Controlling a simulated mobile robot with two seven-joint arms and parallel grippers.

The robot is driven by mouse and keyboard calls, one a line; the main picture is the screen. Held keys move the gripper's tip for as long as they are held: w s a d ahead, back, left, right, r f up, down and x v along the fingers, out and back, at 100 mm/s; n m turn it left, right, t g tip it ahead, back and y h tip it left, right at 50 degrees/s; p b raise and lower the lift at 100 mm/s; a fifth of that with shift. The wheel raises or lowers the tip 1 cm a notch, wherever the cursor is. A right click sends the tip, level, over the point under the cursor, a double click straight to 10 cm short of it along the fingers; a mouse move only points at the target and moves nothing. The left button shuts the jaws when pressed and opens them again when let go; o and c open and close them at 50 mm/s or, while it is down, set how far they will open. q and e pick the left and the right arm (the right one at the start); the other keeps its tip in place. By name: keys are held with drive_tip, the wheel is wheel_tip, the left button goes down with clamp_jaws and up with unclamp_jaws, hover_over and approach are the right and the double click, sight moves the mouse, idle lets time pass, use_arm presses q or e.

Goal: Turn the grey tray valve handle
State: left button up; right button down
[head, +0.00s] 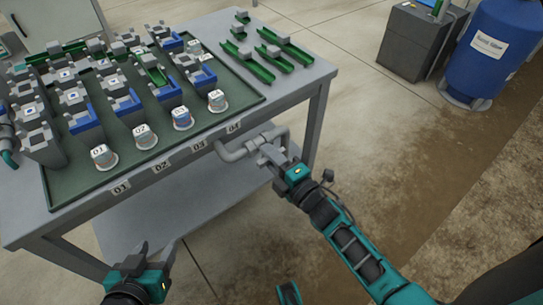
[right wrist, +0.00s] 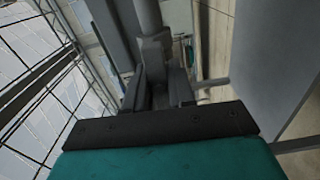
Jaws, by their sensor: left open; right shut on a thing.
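The grey tray valve handle (head: 232,153) sticks out from the front edge of the table near the 04 label, beside grey bent piping. My right gripper (head: 272,157) is at its outer end, with its fingers closed around a grey part. In the right wrist view, the grey handle (right wrist: 151,48) runs down between the two fingers (right wrist: 158,88); the fingers hide its end. My left gripper (head: 152,254) is open and empty, low in front of the table and apart from everything.
A blue barrel (head: 493,45) and a dark cabinet (head: 412,42) stand at the back right. The floor right of the table is clear.

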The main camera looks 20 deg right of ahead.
drive_tip(key=shift+m, duration=0.3)
drive_tip(key=m+p, duration=0.2)
drive_tip(key=m, duration=0.2)
drive_tip(key=shift+r, duration=0.1)
drive_tip(key=m+p, duration=0.1)
drive_tip(key=m, duration=0.5)
drive_tip(key=shift+m+p, duration=0.4)
drive_tip(key=m, duration=0.2)
drive_tip(key=shift+m, duration=0.3)
drive_tip(key=shift+m+p, duration=0.3)
drive_tip(key=shift+m, duration=1.2)
drive_tip(key=c, duration=1)
unclamp_jaws()
drive_tip(key=shift+c, duration=0.2)
